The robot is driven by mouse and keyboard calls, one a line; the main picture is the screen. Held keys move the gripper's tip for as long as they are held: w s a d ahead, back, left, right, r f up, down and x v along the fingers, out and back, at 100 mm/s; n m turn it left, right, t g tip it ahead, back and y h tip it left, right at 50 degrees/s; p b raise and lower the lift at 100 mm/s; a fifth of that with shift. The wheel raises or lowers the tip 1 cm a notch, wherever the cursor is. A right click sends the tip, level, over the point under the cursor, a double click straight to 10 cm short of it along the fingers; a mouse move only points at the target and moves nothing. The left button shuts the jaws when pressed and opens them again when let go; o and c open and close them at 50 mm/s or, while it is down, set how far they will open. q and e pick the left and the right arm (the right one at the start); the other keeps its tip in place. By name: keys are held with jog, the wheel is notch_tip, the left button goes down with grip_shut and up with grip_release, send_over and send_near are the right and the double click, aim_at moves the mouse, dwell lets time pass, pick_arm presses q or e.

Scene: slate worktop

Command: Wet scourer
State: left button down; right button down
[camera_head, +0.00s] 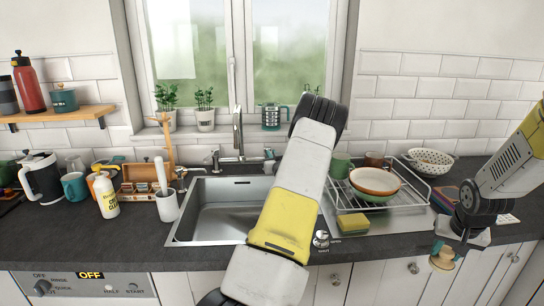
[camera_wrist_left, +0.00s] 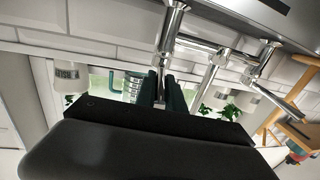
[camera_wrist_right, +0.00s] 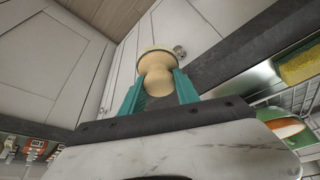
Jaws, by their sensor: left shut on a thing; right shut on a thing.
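My left gripper (camera_head: 269,160) is mostly hidden behind its arm in the head view. In the left wrist view, its teal fingers (camera_wrist_left: 161,91) are shut on a slim chrome tap handle. The chrome tap (camera_head: 238,132) stands behind the sink (camera_head: 209,222); I cannot see any water running. My right gripper (camera_head: 458,243) is shut on a pale wooden, knob-shaped scrubber (camera_head: 442,259), held in front of the cupboards right of the sink. It shows between the teal fingers (camera_wrist_right: 158,92). A yellow sponge with a green layer (camera_head: 352,224) lies on the drainer's front edge.
A white brush pot (camera_head: 167,206) and a cleaner bottle (camera_head: 106,196) stand left. My left arm crosses the sink's right side.

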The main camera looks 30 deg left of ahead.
pick_arm(q)
jog(key=shift+d, duration=0.1)
dwell(0.4)
jog(key=shift+w+d+n+g+y, duration=0.25)
jog(key=shift+w+n+g+y, duration=0.05)
jog(key=shift+n+g+y, duration=0.3)
jog(key=shift+w+d+n+g+y, duration=0.3)
jog(key=shift+n+g+y, duration=0.2)
jog(key=shift+g+y, duration=0.15)
jog(key=c, duration=1.4)
grip_release()
jog(key=shift+c, duration=0.2)
jog(key=v, duration=1.2)
